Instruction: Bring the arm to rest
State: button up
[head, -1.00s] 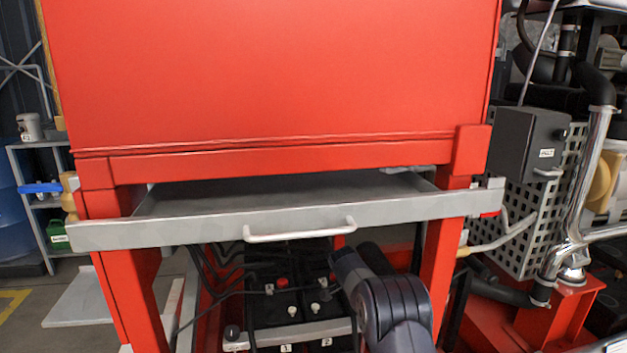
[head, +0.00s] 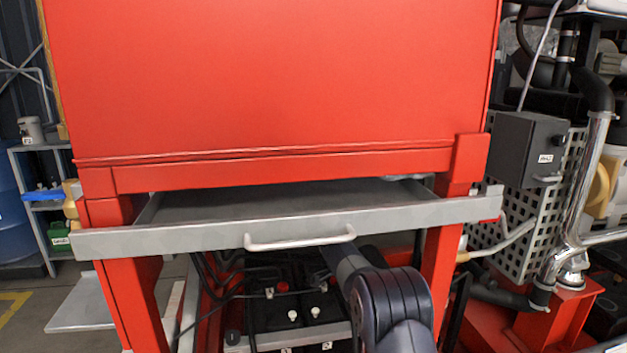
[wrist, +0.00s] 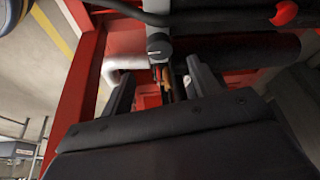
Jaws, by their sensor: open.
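My gripper (wrist: 163,92) shows in the wrist view with its two dark fingers apart and nothing between them. Beyond the fingers are a dark cylindrical part (wrist: 158,46) and red frame bars; I cannot tell whether anything touches. In the head view my dark arm reaches up from the bottom, right of centre, and passes under the grey drawer (head: 300,228). The gripper itself is hidden there. The drawer is pulled out partway and has a light handle (head: 300,240) on its front.
Batteries (head: 290,310) with black cables sit below the drawer between red legs. A red cabinet (head: 270,80) is above. At right stand a dark box (head: 528,145), a perforated guard and a chrome pipe (head: 583,190). A shelf (head: 40,200) stands at far left.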

jog(key=b+x, duration=0.1)
jog(key=x, duration=0.6)
jog(key=shift+f+b, duration=0.15)
jog(key=shift+b, duration=0.2)
jog(key=shift+w+d+n, duration=0.1)
jog(key=shift+d+n, duration=0.05)
jog(key=shift+n, duration=0.15)
jog(key=shift+n+t, duration=0.4)
jog(key=shift+n, duration=0.4)
jog(key=n+y+p, duration=0.1)
jog(key=n, duration=0.1)
jog(key=n+t+p, duration=0.1)
jog(key=n+p, duration=0.1)
jog(key=n, duration=0.1)
jog(key=shift+d+y, duration=0.1)
jog(key=shift+y, duration=0.3)
jog(key=shift+d+n+t+y+p, duration=0.1)
jog(key=shift+n+t+y+p, duration=0.5)
jog(key=shift+n+p, duration=1.1)
jog(key=shift+d+n+y, duration=0.1)
jog(key=shift+n+y, duration=0.8)
jog(key=shift+n, duration=1.3)
jog(key=v, duration=0.7)
jog(key=shift+r+p, duration=0.2)
jog(key=shift+p, duration=0.15)
jog(key=shift+s, duration=0.2)
